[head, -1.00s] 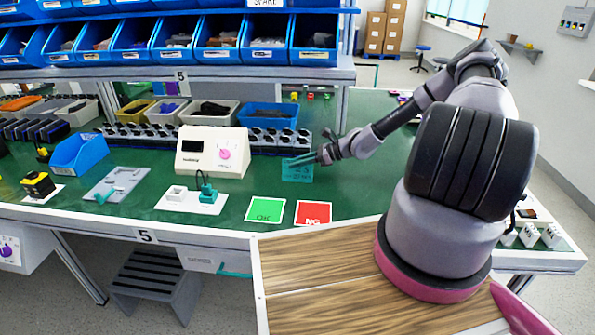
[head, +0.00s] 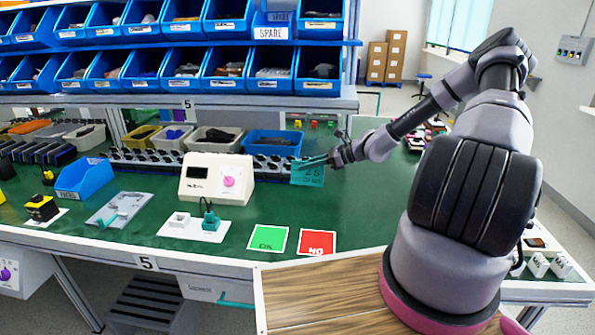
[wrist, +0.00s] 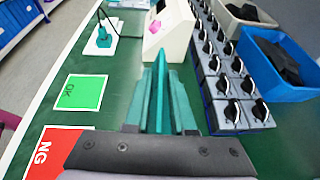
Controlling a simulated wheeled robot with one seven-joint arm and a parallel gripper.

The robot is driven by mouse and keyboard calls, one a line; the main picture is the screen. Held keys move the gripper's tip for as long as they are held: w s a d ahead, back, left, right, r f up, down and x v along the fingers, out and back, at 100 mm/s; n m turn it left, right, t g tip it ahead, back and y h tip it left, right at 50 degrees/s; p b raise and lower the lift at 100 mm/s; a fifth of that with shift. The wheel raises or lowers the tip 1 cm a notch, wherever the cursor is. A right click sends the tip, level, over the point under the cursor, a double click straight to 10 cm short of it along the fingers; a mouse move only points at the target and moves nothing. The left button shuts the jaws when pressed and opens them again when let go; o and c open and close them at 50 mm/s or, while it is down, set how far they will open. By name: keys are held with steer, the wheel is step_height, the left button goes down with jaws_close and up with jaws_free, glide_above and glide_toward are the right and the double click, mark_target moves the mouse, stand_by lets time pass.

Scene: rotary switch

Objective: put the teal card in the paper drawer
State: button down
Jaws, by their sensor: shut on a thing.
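My gripper (head: 326,161) is shut on the teal card (head: 308,174) and holds it hanging upright over the back of the green bench top. Dark print shows on the card's face. In the wrist view the card (wrist: 160,85) is seen nearly edge-on between the fingers of my gripper (wrist: 160,110). Under the bench's front edge is a pale drawer front (head: 203,289) with a small label, too small to read, and a teal handle (head: 236,303) beside it. It appears shut, and its inside is hidden. My gripper is far above and behind it.
A white box with a pink knob (head: 218,177) stands left of the card. A row of black rotary switches (wrist: 233,112) and a blue bin (head: 272,143) lie behind. Green OK (head: 268,239) and red NG (head: 317,241) mats lie in front. A step stool (head: 150,303) stands below.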

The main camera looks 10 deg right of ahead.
steer(key=s+d+m+t+h, duration=0.1)
steer(key=s+d+m+t, duration=0.1)
steer(key=d, duration=0.6)
steer(key=shift+s+r+m, duration=0.3)
steer(key=shift+s+m, duration=0.1)
steer(key=shift+s, duration=0.05)
